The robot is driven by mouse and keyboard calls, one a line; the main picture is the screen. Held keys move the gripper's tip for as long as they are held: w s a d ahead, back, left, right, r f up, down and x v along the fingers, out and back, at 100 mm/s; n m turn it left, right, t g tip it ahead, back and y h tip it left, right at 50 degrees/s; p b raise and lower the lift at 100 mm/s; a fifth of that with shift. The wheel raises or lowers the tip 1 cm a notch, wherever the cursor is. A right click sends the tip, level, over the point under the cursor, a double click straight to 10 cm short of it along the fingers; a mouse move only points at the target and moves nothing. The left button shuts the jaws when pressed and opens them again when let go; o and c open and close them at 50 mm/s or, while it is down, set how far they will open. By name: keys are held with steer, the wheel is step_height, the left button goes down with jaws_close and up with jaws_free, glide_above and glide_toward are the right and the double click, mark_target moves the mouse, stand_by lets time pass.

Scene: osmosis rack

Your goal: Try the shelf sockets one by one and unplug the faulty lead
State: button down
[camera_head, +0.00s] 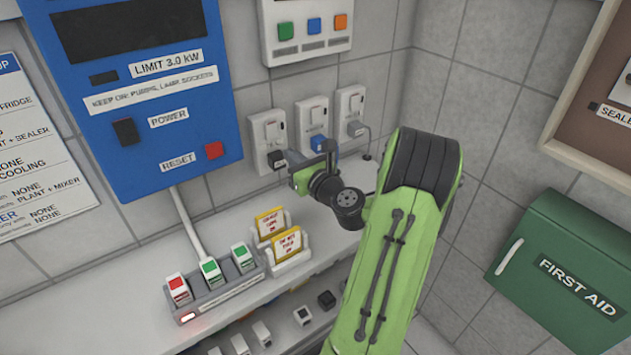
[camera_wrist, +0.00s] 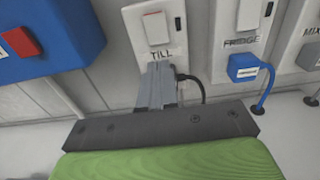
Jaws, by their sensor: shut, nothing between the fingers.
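Three white wall sockets stand above the shelf (camera_head: 130,255): the TILL socket (camera_head: 268,132) (camera_wrist: 157,30), the FRIDGE socket (camera_head: 312,117) (camera_wrist: 242,15) and a third (camera_head: 350,105) (camera_wrist: 304,25), its label partly cut off. A black lead (camera_wrist: 200,86) comes out at the TILL socket; its plug is mostly hidden behind my fingers. A blue plug (camera_wrist: 243,67) with a blue lead sits in the FRIDGE socket. My gripper (camera_head: 296,160) (camera_wrist: 158,72) is shut and empty, its fingertips just in front of the TILL socket's lower part; contact cannot be told.
A shelf power strip (camera_head: 222,290) has one red and two green switches and a lit red lamp. Yellow cards (camera_head: 287,243) stand beside it. A blue power box (camera_head: 140,110) hangs left, a green first-aid box (camera_head: 565,275) right. Several plugs line the area below the shelf.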

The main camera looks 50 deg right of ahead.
steer(key=f+b+v, duration=0.1)
steer(key=v, duration=0.6)
steer(key=shift+a+f, duration=0.1)
steer(key=shift+a, duration=0.05)
steer(key=w+a+r+n+g+y+p, duration=0.15)
steer(key=a+n+g+y, duration=0.3)
steer(key=a+n, duration=0.8)
steer(key=w+a+n+g+y+p, duration=0.25)
steer(key=a+n+y, duration=0.25)
steer(key=a+n, duration=0.7)
steer(key=s+a+r+n+g+h+p, duration=0.2)
steer(key=s+r+n, duration=0.2)
steer(key=s+n, duration=0.3)
steer(key=s+a+r+n+g+h+p, duration=0.2)
steer(key=s+a+r+n+p, duration=0.1)
steer(key=s+n, duration=0.5)
steer(key=shift+s+a+r, duration=0.25)
steer(key=shift+s+r, duration=0.45)
